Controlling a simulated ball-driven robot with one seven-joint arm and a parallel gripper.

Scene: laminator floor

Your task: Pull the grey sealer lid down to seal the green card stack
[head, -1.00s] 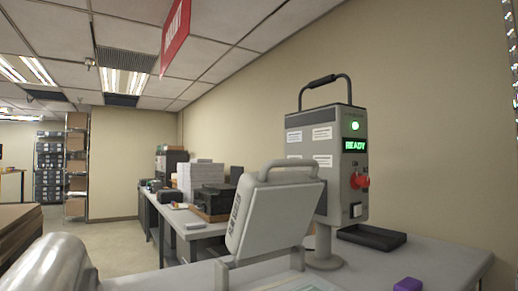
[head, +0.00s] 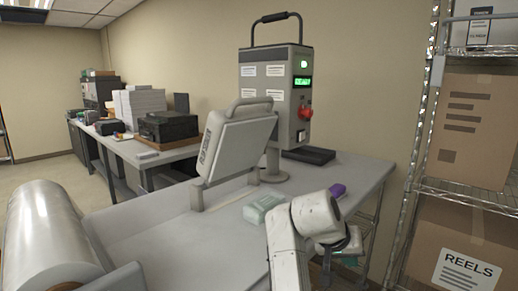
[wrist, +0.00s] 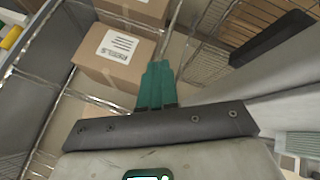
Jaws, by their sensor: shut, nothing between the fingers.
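The grey sealer lid (head: 235,147) stands raised and tilted back, with a bar handle (head: 248,104) along its top edge. The pale green card stack (head: 264,207) lies on the grey bench below and to the right of the lid, partly hidden by my arm. My gripper (wrist: 157,68) shows in the wrist view with its green fingers together and empty. In the head view my arm bends over the bench's front right, and the fingers are mostly hidden. My gripper is apart from the lid, lower and to its right.
A control post (head: 276,95) with a green-lit screen and red knob stands behind the lid. A film roll (head: 48,240) is front left. A wire shelf (head: 462,192) with boxes stands right.

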